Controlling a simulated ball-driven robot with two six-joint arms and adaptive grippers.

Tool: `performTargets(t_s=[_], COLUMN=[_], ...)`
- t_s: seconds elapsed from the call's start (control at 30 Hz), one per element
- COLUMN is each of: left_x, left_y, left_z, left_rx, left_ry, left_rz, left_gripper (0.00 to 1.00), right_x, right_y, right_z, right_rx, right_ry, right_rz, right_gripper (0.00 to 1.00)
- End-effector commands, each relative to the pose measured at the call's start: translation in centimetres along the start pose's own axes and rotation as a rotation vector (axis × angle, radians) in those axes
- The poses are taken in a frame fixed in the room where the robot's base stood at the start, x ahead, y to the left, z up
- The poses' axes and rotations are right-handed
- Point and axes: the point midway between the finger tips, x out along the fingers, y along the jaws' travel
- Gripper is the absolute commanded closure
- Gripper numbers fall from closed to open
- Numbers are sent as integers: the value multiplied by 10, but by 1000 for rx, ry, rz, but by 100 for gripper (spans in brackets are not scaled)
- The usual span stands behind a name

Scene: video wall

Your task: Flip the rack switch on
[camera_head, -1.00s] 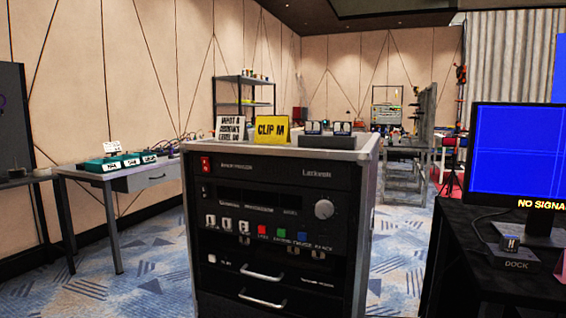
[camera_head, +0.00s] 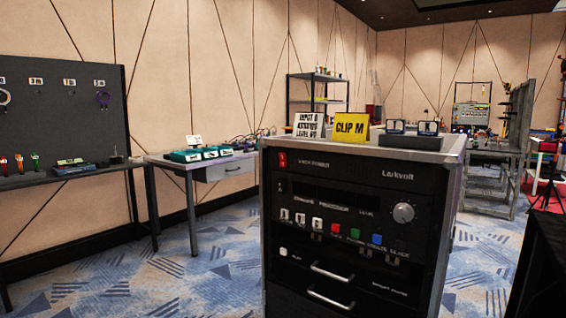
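The black equipment rack (camera_head: 350,195) with a grey top and frame stands right of centre in the head view. A small red rocker switch (camera_head: 282,159) sits at the upper left of its front panel; I cannot tell whether it is on or off. Below it are white, red, green and blue buttons, and a round silver knob (camera_head: 403,212) is at the right. Neither of my grippers shows in the view.
A yellow "CLIP M" card (camera_head: 351,127), a white card (camera_head: 309,126) and two small dark boxes stand on the rack. A table (camera_head: 160,160) with teal devices is to the left, beside a dark pegboard (camera_head: 60,105). Patterned carpet is clear between the left tables and the rack.

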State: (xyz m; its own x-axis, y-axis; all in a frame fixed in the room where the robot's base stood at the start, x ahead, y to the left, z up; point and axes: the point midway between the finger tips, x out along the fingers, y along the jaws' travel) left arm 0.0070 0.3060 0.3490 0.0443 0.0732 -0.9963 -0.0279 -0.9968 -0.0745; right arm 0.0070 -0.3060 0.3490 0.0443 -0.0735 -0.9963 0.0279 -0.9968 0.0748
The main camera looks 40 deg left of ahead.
Motion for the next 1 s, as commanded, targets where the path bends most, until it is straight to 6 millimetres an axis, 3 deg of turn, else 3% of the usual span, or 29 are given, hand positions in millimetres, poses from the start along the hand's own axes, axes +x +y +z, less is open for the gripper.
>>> performTargets(t_s=[0.33, 0.63, 1.0], left_x=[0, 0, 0], left_y=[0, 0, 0], left_z=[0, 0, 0], left_rx=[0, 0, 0], left_ry=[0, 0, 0], left_rz=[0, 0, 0], left_gripper=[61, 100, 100], right_x=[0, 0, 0], right_y=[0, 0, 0], right_z=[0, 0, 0], right_rx=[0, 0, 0], right_ry=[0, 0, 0], right_rz=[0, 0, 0], right_gripper=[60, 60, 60])
